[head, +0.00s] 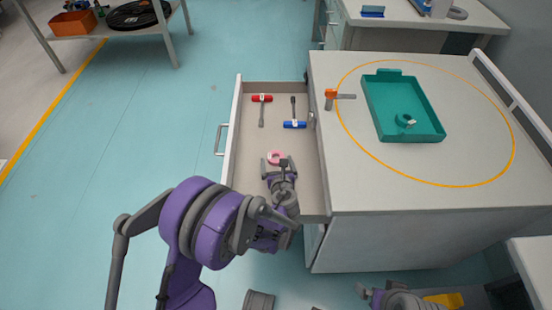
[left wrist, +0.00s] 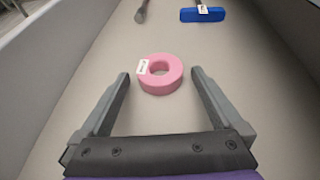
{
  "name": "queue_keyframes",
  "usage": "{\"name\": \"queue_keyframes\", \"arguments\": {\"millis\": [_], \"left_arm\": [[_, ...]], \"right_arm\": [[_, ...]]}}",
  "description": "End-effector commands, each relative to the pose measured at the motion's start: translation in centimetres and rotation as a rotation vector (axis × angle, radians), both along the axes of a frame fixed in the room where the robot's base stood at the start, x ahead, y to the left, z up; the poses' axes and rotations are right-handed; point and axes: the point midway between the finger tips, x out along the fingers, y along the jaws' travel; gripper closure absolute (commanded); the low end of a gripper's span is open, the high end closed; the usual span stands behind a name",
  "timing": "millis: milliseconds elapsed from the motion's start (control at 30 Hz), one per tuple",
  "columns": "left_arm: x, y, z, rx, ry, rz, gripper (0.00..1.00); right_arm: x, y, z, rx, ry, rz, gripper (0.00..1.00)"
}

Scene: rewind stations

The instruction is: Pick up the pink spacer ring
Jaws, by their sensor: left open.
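The pink spacer ring (head: 275,157) lies flat in the open drawer, near its front end in the head view. In the left wrist view the pink ring (left wrist: 160,74) has a white label on its left side and lies just beyond and between my fingertips. My left gripper (head: 278,163) is open and empty, over the drawer floor right at the ring; its fingers (left wrist: 160,80) are spread wider than the ring and appear not to touch it. My right gripper (head: 372,292) shows only partly at the bottom edge, and its fingers are unclear.
The drawer (head: 234,140) has raised walls and also holds a red-headed hammer (head: 261,99) and a blue-headed one (head: 294,124), farther back. The counter beside it bears a teal tray (head: 388,108) and an orange-grey tool (head: 331,96). Floor to the left is clear.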

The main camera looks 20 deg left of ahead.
Motion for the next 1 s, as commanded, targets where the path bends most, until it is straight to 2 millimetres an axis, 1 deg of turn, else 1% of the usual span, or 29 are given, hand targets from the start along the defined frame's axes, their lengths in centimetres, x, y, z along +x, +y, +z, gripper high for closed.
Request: {"name": "queue_keyframes", "arguments": {"millis": [200,233,367,400,467,500,567,600,667,700,867,967,1000], "left_arm": [[0.2,0.1,0.0,0.0,0.0,0.0,0.0],[0.2,0.1,0.0,0.0,0.0,0.0,0.04],[0.2,0.1,0.0,0.0,0.0,0.0,0.27],[0.2,0.1,0.0,0.0,0.0,0.0,0.34],[0.2,0.1,0.0,0.0,0.0,0.0,0.45],[0.2,0.1,0.0,0.0,0.0,0.0,0.52],[0.2,0.1,0.0,-0.001,0.0,0.0,0.63],[0.2,0.1,0.0,0.0,0.0,0.0,0.7],[0.2,0.1,0.0,-0.001,0.0,0.0,0.81],[0.2,0.1,0.0,0.0,0.0,0.0,0.83],[0.2,0.1,0.0,0.0,0.0,0.0,0.83],[0.1,0.1,0.6,0.0,0.0,0.0,0.83],[0.1,0.1,1.1,0.0,0.0,0.0,0.83]], "right_arm": [[0.0,0.0,0.0,0.0,0.0,0.0,0.0],[0.0,0.0,0.0,0.0,0.0,0.0,0.0],[0.0,0.0,0.0,0.0,0.0,0.0,0.0],[0.0,0.0,0.0,0.0,0.0,0.0,0.0],[0.0,0.0,0.0,0.0,0.0,0.0,0.0],[0.0,0.0,0.0,0.0,0.0,0.0,0.0],[0.0,0.0,0.0,0.0,0.0,0.0,0.0],[0.0,0.0,0.0,0.0,0.0,0.0,0.0],[0.0,0.0,0.0,0.0,0.0,0.0,0.0],[0.0,0.0,0.0,0.0,0.0,0.0,0.0],[0.0,0.0,0.0,0.0,0.0,0.0,0.0],[0.0,0.0,0.2,0.0,-0.001,0.0,0.0],[-0.1,0.0,0.4,0.0,-0.001,0.0,0.0]]}}
